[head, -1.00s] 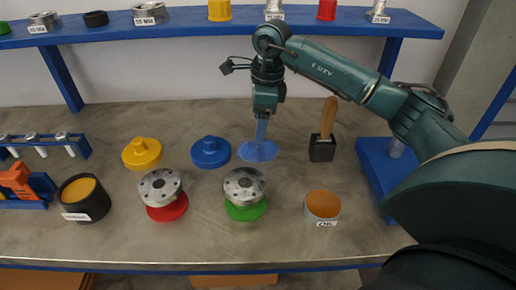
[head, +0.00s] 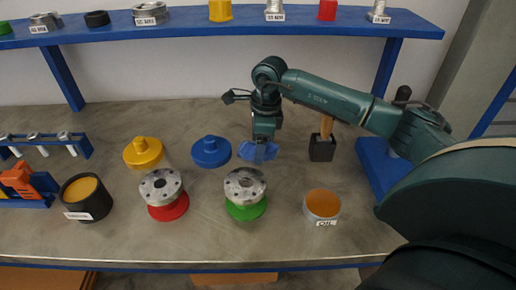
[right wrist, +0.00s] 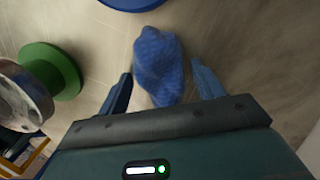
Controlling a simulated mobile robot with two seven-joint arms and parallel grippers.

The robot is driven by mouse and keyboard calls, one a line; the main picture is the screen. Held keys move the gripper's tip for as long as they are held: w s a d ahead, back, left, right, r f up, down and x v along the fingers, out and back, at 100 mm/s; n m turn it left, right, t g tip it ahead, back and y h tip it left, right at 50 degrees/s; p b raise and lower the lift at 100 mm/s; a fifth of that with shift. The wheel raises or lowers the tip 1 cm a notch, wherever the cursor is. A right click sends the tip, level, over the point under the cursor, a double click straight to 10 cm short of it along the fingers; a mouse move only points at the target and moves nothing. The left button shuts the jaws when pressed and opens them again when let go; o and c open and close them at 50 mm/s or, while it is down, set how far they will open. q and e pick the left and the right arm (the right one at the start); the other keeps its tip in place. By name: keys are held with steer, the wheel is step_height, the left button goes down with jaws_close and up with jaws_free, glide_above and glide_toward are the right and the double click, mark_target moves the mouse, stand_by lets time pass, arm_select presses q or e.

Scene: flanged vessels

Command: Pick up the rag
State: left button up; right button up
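The rag (head: 246,151) is a crumpled blue cloth on the grey bench top, behind the silver flanged vessel on the green base. My right gripper (head: 260,153) points down right at it, partly hiding it. In the right wrist view the rag (right wrist: 158,65) lies between the two blue fingers of my right gripper (right wrist: 162,75). The fingers are spread, with a narrow gap seen on each side of the cloth. My left gripper is in neither view.
A hammer in a black block (head: 322,148) stands just right of the rag, and a blue flanged piece (head: 210,152) just left. Two silver flanged vessels (head: 245,185) (head: 160,186) and an orange-filled pot (head: 322,204) stand in front. A blue shelf (head: 300,26) runs above.

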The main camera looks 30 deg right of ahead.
steer(key=c, duration=0.8)
steer(key=shift+c, duration=0.2)
step_height(320, 180, up, 10)
steer(key=o, duration=0.5)
steer(key=shift+c, duration=0.2)
steer(key=c, duration=0.4)
steer(key=shift+o, duration=0.2)
